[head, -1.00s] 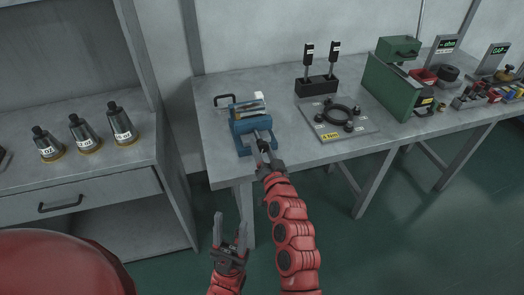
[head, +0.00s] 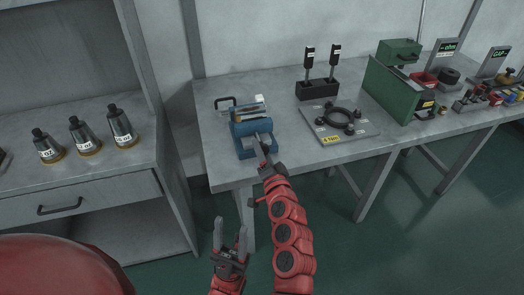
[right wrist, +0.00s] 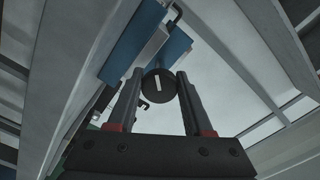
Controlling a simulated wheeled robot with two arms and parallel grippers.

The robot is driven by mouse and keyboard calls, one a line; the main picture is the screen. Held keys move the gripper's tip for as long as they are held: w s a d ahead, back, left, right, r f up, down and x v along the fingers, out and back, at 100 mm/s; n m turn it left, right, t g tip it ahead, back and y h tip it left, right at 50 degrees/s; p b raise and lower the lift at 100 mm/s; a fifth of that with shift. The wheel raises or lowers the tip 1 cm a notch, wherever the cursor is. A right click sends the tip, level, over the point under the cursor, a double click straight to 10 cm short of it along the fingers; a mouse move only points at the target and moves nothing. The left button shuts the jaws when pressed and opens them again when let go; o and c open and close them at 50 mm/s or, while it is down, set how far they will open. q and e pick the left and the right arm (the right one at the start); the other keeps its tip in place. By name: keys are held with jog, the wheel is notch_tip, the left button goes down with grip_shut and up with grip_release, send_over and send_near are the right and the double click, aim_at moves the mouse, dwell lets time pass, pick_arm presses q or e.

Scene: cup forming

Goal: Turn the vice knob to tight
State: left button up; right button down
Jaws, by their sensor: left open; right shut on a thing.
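The blue vice (head: 238,128) stands at the front left of the grey workbench, with a pale piece (head: 252,103) in its top. Its round dark knob (right wrist: 158,88), with a white line that stands nearly upright and tilts slightly, shows in the right wrist view. My right gripper (head: 263,147) is at the front of the vice. In the right wrist view its fingers (right wrist: 159,78) are shut on the knob, one on each side. In the head view the gripper hides the knob. My left gripper (head: 230,232) is open and empty, low in front of the bench.
A plate with a black ring (head: 362,128) lies right of the vice. Behind it is a black stand (head: 317,89) with two upright tools. A green box (head: 395,90) and small parts are farther right.

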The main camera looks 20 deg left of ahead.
jog(key=shift+c, duration=1.5)
grip_release()
jog(key=b+v, duration=0.1)
jog(key=v, duration=1.6)
jog(key=shift+d, duration=0.2)
jog(key=shift+s, duration=0.15)
